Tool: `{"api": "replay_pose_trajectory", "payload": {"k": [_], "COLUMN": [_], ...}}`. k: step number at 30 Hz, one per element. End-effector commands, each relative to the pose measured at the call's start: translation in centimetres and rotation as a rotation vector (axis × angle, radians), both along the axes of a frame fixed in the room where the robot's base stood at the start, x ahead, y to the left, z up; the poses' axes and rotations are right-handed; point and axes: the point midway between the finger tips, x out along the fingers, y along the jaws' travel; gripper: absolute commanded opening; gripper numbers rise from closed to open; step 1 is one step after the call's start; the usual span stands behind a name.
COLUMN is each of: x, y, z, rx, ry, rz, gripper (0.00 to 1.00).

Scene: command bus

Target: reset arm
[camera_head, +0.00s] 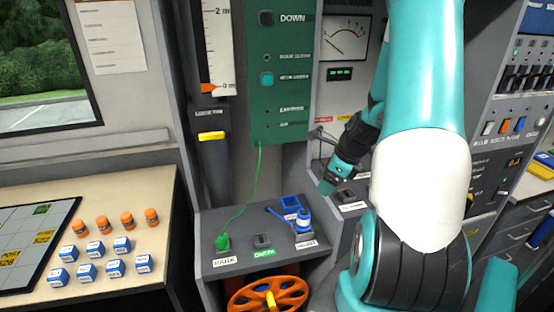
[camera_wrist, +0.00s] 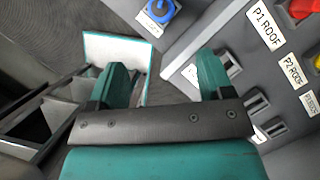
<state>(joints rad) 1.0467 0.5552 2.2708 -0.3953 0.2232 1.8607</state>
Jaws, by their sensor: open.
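My gripper (camera_wrist: 163,78) is open in the wrist view, with its two teal fingers apart and nothing between them. In the head view my gripper (camera_head: 328,182) is small and partly behind my arm, pointing down and left near the grey console. My teal and white arm is bent in front of the right-hand panels and hides part of them. In the wrist view the fingers are in front of a dark surface and a light panel edge with a "P1 ROOF" label (camera_wrist: 265,27).
An orange handwheel (camera_head: 268,297) is below. Switch panels crowd the right.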

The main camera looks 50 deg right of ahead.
Motion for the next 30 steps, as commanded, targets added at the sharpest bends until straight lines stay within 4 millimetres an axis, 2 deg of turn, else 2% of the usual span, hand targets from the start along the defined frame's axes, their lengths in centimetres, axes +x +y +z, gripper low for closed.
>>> {"api": "replay_pose_trajectory", "payload": {"k": [7,11,14,16,18,20,21,24,27,30], "x": [0.2,2.0,4.4,5.6,5.9,5.3,4.6,1.6,-2.2,-5.6], "y": [0.2,2.9,8.0,12.9,18.1,22.5,25.4,31.6,36.1,38.8], "z": [0.1,1.8,4.6,6.9,9.2,11.0,12.0,14.4,16.2,17.3], "rx": [-0.004,-0.049,-0.125,-0.195,-0.266,-0.326,-0.364,-0.456,-0.536,-0.594], "ry": [-0.001,-0.024,-0.068,-0.119,-0.18,-0.245,-0.293,-0.43,-0.582,-0.723], "rz": [0.015,0.206,0.548,0.86,1.195,1.486,1.678,2.145,2.551,2.858], "gripper": [0.74,0.74,0.74,0.74,0.74,0.74,0.74,0.74,0.74,0.74]}}
